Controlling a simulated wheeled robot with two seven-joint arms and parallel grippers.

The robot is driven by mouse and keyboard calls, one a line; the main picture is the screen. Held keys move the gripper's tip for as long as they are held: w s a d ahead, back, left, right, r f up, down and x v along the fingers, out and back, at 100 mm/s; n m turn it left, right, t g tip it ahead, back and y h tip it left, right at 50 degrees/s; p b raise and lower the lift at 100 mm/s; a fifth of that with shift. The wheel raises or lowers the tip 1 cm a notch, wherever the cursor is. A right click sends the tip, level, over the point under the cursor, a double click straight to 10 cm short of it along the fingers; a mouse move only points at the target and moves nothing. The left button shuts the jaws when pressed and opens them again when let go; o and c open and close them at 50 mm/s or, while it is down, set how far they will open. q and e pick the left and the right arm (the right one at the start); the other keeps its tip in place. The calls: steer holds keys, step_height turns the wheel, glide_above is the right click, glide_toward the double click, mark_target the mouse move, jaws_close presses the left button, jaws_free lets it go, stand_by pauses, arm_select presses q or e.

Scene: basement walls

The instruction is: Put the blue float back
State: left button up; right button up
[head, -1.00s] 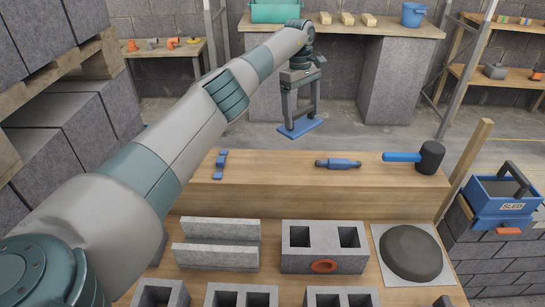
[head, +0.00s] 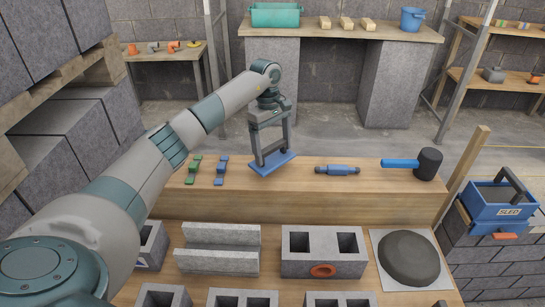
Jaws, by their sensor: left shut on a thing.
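My left gripper (head: 271,152) reaches in from the left and is shut on the blue float (head: 284,163), a flat blue plate below its fingers. The float is at the back of the raised wooden ledge (head: 300,206), between a small blue tool (head: 221,171) and a blue cylindrical tool (head: 338,170). The plate looks roughly level and turned at an angle to the ledge. I cannot tell whether it touches the wood. The float's handle is mostly hidden by the fingers. My right gripper is not in view.
A green tool (head: 193,170) and a black-headed mallet (head: 428,163) also lie on the ledge. Hollow concrete blocks (head: 324,255) and a grey mortar mound (head: 409,257) are on the bench in front. A blue sled box (head: 499,208) stands at the right.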

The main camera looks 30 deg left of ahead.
mark_target(272, 159)
arm_select(q)
steer(key=shift+s+f, duration=0.1)
steer(key=shift+f, duration=0.05)
steer(key=shift+f, duration=0.35)
steer(key=shift+f+p, duration=0.4)
steer(key=shift+f, duration=1.15)
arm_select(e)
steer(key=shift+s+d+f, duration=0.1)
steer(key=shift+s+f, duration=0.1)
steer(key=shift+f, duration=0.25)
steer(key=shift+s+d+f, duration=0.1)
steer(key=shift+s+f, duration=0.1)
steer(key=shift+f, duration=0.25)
arm_select(q)
steer(key=shift+f, duration=0.1)
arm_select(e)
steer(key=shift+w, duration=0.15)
